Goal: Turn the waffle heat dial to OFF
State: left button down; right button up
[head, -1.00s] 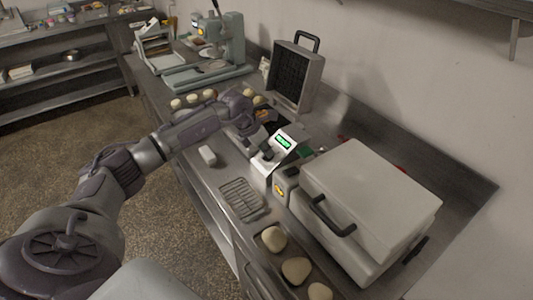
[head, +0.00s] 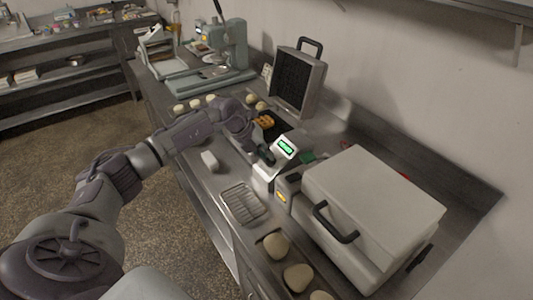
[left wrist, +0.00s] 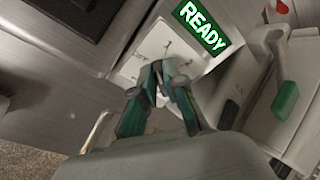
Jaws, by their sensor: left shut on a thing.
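The waffle maker stands open at the back of the counter, its dark grid lid (head: 293,85) raised and a golden waffle (head: 265,121) on its lower plate. Its control box (head: 263,171) has a green lit display (head: 286,147), which reads READY in the left wrist view (left wrist: 202,28). Below the display is a pale dial face (left wrist: 145,62) with small marks. My left gripper (head: 268,157) is at this face, its fingertips (left wrist: 163,82) closed on the dial. The fingers hide most of the dial, so its setting cannot be read. My right gripper is not in view.
A second, closed appliance (head: 372,200) with a black handle stands right of the control box. A green-tipped lever (left wrist: 285,100) is close right of my fingers.

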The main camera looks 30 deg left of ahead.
pick_arm(q)
jog(key=n+p, duration=0.2)
jog(key=n, duration=0.2)
jog(key=shift+s+a, duration=0.1)
jog(key=shift+a, duration=0.05)
jog(key=shift+a+f+n+t+h+p, duration=0.1)
jog(key=shift+n+t+h+p, duration=0.25)
jog(key=shift+n+p, duration=0.6)
jog(key=shift+s+n, duration=0.1)
jog(key=shift+n, duration=0.25)
jog(key=c, duration=1.2)
grip_release()
jog(key=shift+f, duration=0.1)
jog(key=v, duration=1.2)
